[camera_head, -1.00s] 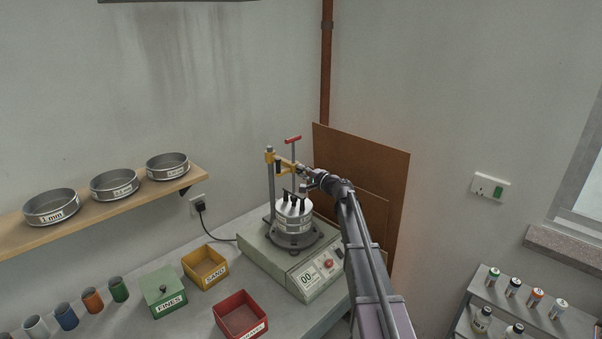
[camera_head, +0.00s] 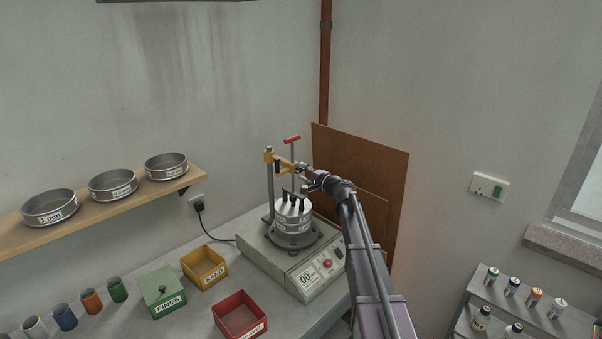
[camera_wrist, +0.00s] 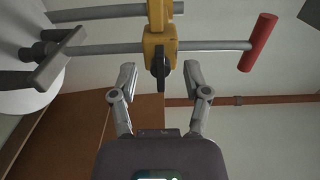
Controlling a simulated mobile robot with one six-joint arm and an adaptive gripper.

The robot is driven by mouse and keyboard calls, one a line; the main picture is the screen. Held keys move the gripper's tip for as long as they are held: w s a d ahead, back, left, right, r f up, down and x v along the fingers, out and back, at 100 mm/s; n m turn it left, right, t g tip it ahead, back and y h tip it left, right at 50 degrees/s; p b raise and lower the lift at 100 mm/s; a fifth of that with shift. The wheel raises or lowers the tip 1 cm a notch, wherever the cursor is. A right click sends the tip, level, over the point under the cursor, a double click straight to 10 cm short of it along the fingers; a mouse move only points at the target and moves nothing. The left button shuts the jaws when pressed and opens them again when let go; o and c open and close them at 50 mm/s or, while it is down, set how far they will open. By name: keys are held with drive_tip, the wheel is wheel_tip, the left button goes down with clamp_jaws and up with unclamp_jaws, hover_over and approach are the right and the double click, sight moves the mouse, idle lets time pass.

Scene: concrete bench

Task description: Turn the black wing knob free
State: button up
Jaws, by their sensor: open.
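The black wing knob (camera_wrist: 161,72) sits on the near side of the yellow clamp block in the wrist view, with its flat wing pointing towards me. The yellow clamp (camera_head: 281,162) carries the rod with the red crossbar (camera_head: 292,139) above the sieve stack (camera_head: 293,215). My gripper (camera_wrist: 160,76) is open, one finger on each side of the knob with clear gaps. In the head view my gripper (camera_head: 307,175) is at the clamp's right end. I cannot make out the knob there.
The grey shaker base (camera_head: 312,272) stands under the stack on the bench. A yellow bin (camera_head: 190,270), green FINES box (camera_head: 150,300) and red bin (camera_head: 232,318) lie to its left. A brown board (camera_head: 385,165) leans behind my arm.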

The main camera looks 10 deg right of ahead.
drive_tip(key=v, duration=1.1)
drive_tip(key=shift+a, duration=0.15)
drive_tip(key=s+a+f+n+g+h+b, duration=0.1)
drive_tip(key=s+a+f+n+g, duration=0.4)
drive_tip(key=s, duration=0.3)
drive_tip(key=s+a+f+n+g+h, duration=0.1)
drive_tip(key=s+a+f+n+g, duration=0.15)
drive_tip(key=s+a+f, duration=0.4)
drive_tip(key=s+d+f+n+g+h, duration=0.1)
drive_tip(key=s+d+f+g+h, duration=0.1)
drive_tip(key=s, duration=0.8)
drive_tip(key=s+d+f+n+g+h+b, duration=0.1)
drive_tip(key=s+f+g+h, duration=0.4)
drive_tip(key=s, duration=0.5)
wheel_tip(320, 180, down, 2)
drive_tip(key=shift+s+d+f+n+h, duration=0.2)
drive_tip(key=shift+s+d+n+h, duration=0.2)
drive_tip(key=shift+d+n+h, duration=0.3)
